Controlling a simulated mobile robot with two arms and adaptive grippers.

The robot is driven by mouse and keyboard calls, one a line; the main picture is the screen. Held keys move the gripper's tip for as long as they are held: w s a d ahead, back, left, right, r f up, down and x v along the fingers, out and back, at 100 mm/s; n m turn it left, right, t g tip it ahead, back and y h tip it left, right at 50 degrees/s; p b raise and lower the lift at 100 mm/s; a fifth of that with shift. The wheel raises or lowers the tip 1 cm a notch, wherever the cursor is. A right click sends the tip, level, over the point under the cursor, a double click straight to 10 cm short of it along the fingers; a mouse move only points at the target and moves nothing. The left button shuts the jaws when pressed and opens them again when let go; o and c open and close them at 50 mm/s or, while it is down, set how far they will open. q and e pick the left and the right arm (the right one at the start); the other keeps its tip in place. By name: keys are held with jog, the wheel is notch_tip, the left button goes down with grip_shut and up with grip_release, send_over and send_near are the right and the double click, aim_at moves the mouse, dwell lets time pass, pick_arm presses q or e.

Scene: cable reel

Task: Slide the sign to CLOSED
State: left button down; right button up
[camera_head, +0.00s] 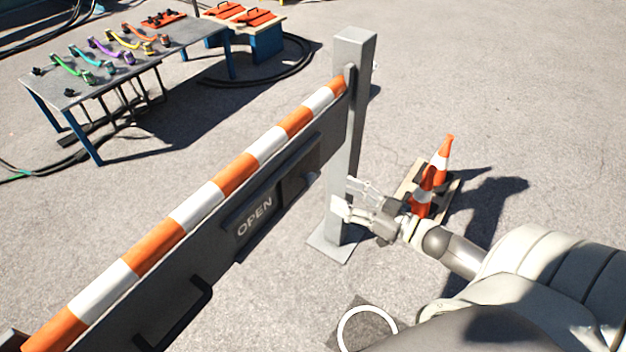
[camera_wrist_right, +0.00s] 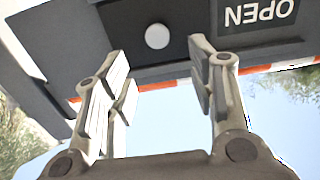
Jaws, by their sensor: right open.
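The sign (camera_head: 255,217) is a dark panel on the side of the striped barrier and reads OPEN. In the right wrist view the sign's lettering (camera_wrist_right: 257,13) shows upside down at the top right. A pale round knob (camera_wrist_right: 157,36) sits on a dark plate beside the lettering; it also shows small in the head view (camera_head: 312,177). My right gripper (camera_head: 347,198) is near the post, to the right of the knob. In the wrist view the open fingers (camera_wrist_right: 162,82) have the knob beyond and between their tips, with nothing held. My left gripper is not in view.
The orange-and-white barrier arm (camera_head: 235,175) runs diagonally to a grey post (camera_head: 352,120). A black handle (camera_head: 185,318) is on the barrier's lower left. A traffic cone (camera_head: 430,183) stands behind my right gripper. A table (camera_head: 130,60) with coloured cables is at the upper left.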

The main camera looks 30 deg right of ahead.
aim_at(313, 180)
jog(key=x, duration=0.8)
jog(key=shift+w+f, duration=0.1)
jog(key=shift+w, duration=0.2)
grip_shut()
